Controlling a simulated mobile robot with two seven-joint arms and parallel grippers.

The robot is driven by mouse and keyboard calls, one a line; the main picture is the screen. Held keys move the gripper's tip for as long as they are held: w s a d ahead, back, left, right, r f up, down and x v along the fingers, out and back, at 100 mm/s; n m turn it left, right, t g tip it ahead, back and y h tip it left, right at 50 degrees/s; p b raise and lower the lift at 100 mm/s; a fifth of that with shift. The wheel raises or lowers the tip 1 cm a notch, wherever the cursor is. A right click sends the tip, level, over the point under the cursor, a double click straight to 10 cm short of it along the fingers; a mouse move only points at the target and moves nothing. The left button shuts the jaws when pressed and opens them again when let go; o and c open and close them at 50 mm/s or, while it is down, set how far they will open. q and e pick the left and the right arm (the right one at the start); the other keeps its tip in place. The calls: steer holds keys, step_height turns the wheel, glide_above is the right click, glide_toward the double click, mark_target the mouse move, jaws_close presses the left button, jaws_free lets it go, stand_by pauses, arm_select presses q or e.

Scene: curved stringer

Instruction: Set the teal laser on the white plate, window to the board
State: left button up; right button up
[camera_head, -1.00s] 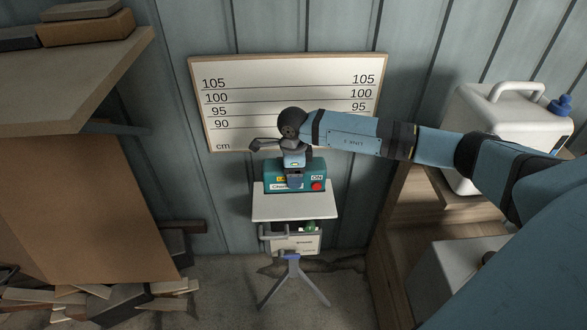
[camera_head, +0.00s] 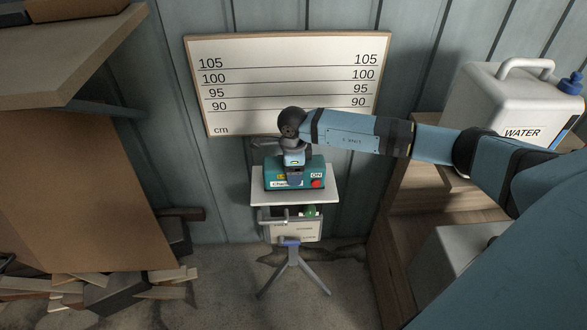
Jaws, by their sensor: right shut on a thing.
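The teal laser (camera_head: 313,172) is a small box with a red button and labels on the side facing me. It is at the white plate (camera_head: 265,198), which tops a small tripod stand (camera_head: 292,262). I cannot tell whether it rests on the plate or hovers just above it. My right gripper (camera_head: 294,178) comes down from above and is shut on the laser. The laser's window is not visible. The board (camera_head: 285,85) with centimetre lines hangs on the wall behind. My left gripper is not in view.
A white water canister (camera_head: 510,105) stands on wooden shelving at the right, with a grey box (camera_head: 455,262) below. A wooden shelf (camera_head: 70,60) and brown panel (camera_head: 75,190) are at the left. Scrap wood (camera_head: 110,290) lies on the floor at lower left.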

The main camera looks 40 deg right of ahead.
steer(key=shift+f, duration=0.25)
steer(key=shift+f+b, duration=0.15)
steer(key=shift+b, duration=0.25)
steer(key=o, duration=1.3)
steer(key=shift+o, duration=0.2)
